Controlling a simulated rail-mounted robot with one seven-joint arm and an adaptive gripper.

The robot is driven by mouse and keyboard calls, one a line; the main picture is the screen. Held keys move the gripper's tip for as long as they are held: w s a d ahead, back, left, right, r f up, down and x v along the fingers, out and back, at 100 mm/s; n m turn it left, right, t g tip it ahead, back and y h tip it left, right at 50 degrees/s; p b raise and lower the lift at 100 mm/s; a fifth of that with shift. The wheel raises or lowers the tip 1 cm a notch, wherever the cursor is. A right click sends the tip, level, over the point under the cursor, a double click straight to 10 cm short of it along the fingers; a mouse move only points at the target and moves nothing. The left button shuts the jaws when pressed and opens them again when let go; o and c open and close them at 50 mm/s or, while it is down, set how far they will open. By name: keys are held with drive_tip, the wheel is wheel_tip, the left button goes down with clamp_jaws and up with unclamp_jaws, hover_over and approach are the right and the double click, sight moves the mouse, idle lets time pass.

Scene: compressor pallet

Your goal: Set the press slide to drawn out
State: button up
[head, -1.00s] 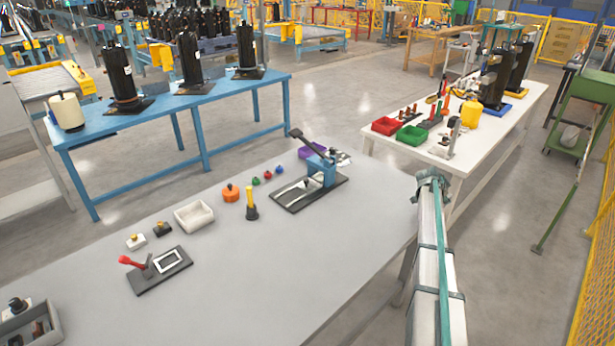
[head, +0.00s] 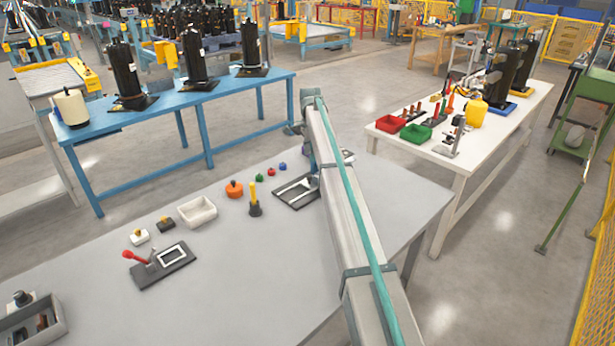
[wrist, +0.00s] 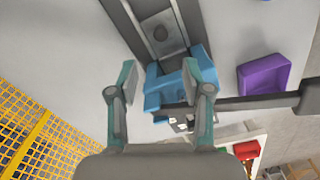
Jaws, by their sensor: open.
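The press has a blue body (wrist: 180,82) and a long dark base (head: 295,192) on the grey table. A dark lever (wrist: 262,104) reaches right from the body. My gripper (wrist: 164,80) is open, its two fingers apart on either side of the blue body in the picture. Contact is not clear.
A purple tray (wrist: 265,74) lies right of the press in the wrist view. A yellow-topped black peg (head: 254,203), an orange knob (head: 234,190), a white tray (head: 197,212) and a red-handled clamp (head: 165,263) stand to its left. The table's front middle is clear.

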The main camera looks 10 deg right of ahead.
sight(310, 177)
wheel_tip(310, 177, down, 11)
drive_tip(key=shift+r+p, duration=0.2)
drive_tip(key=shift+p, duration=1.05)
clamp_jaws()
